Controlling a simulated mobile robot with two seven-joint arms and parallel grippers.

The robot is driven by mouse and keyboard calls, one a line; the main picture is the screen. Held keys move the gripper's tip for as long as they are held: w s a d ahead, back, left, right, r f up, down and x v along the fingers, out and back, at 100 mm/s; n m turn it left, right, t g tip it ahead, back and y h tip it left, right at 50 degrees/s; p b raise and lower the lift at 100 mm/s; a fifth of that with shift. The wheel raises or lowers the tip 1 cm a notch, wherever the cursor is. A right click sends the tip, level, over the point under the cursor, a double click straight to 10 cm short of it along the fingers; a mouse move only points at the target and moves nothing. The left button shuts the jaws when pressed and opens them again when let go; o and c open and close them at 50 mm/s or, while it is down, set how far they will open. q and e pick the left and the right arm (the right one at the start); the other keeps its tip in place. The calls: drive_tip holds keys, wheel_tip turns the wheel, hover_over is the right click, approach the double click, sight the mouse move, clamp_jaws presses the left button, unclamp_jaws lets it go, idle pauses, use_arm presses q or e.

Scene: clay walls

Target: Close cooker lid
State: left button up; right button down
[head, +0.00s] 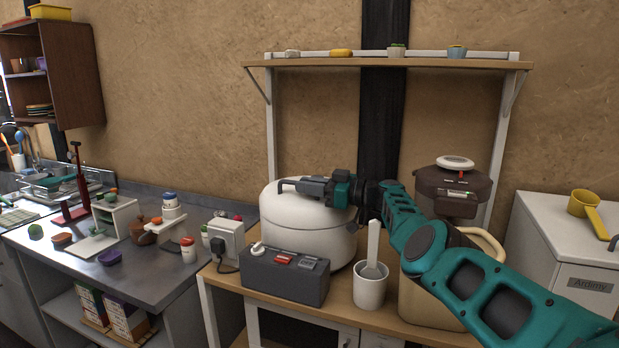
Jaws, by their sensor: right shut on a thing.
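The white round cooker (312,232) stands on the wooden table against the wall. Its domed lid (285,205) looks level on the body, with a thin seam at the side; I cannot tell whether it is fully shut. My right arm reaches in from the right, across the front of the table. My right gripper (292,187) is on top of the lid, shut on what looks like the dark lid handle (281,184). The gripper hides part of the lid's top. My left gripper is not in view.
A dark grey box (285,274) with switches stands in front of the cooker. A white cup (370,292) with a spatula stands to its right. A beige container with a brown top (453,187) is partly behind my arm. A shelf (390,63) is above.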

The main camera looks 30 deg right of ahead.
drive_tip(key=shift+a+f, duration=0.1)
drive_tip(key=shift+f, duration=0.25)
idle(0.4)
drive_tip(key=c, duration=1.2)
unclamp_jaws()
drive_tip(key=shift+o, duration=0.2)
drive_tip(key=shift+r, duration=0.1)
wheel_tip(320, 180, up, 4)
drive_tip(key=p, duration=0.3)
drive_tip(key=shift+f, duration=0.2)
drive_tip(key=shift+r+b, duration=0.3)
drive_tip(key=shift+b, duration=0.1)
wheel_tip(320, 180, up, 16)
drive_tip(key=shift+f+b, duration=0.15)
drive_tip(key=shift+b, duration=0.25)
